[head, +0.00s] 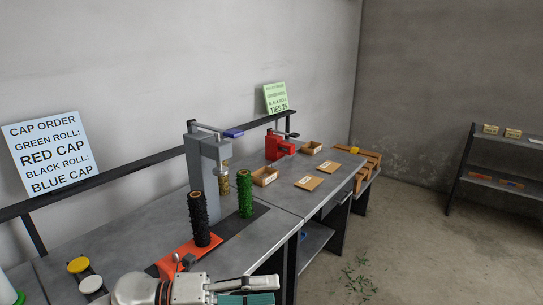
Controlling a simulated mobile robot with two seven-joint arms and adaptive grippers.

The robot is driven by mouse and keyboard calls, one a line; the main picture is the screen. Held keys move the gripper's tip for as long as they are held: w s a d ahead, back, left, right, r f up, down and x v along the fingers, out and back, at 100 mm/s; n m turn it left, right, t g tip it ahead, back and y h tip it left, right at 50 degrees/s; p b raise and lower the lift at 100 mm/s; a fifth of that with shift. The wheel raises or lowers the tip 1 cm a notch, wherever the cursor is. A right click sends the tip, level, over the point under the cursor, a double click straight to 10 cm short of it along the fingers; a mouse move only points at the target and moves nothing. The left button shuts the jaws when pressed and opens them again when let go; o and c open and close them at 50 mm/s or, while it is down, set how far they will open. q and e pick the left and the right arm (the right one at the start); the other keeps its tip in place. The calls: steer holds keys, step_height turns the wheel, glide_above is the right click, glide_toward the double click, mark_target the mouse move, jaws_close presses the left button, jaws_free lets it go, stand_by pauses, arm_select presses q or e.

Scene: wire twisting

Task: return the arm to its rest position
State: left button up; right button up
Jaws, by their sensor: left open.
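My left gripper (278,290) is at the bottom edge of the head view, in front of the workbench (140,225). It is open, and nothing shows between its fingers. Part of it is cut off by the picture edge. A black roll (200,222) stands upright on an orange plate (165,266), beyond the gripper. A green roll (245,195) stands upright to its right on a dark mat (258,211). My right gripper is not in view.
A grey press (203,160) with a blue handle stands behind the rolls. A red device (278,147) and small wooden boxes (265,176) are farther right. Yellow (77,265) and white (90,284) round pieces lie at left. A shelf (500,185) stands far right across open floor.

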arm_select(q)
steer(key=w+a+f+n+t+y, duration=0.2)
steer(key=a+f+n+t+y, duration=0.4)
steer(key=n, duration=0.6)
steer(key=w+a+f+n+t+y, duration=0.1)
steer(key=a+f+n+t, duration=0.3)
steer(key=n+t, duration=0.55)
steer(key=s+a+f+n+g+y, duration=0.3)
steer(key=s+f+n, duration=0.3)
steer(key=f, duration=0.5)
steer(key=s+a+f+n+g+y, duration=0.4)
steer(key=s+f, duration=0.4)
steer(key=f, duration=0.3)
steer(key=shift+s+a+f+n+y, duration=0.2)
steer(key=shift+s+a+n+y, duration=0.15)
steer(key=shift+a+n, duration=0.6)
steer(key=shift+d, duration=0.2)
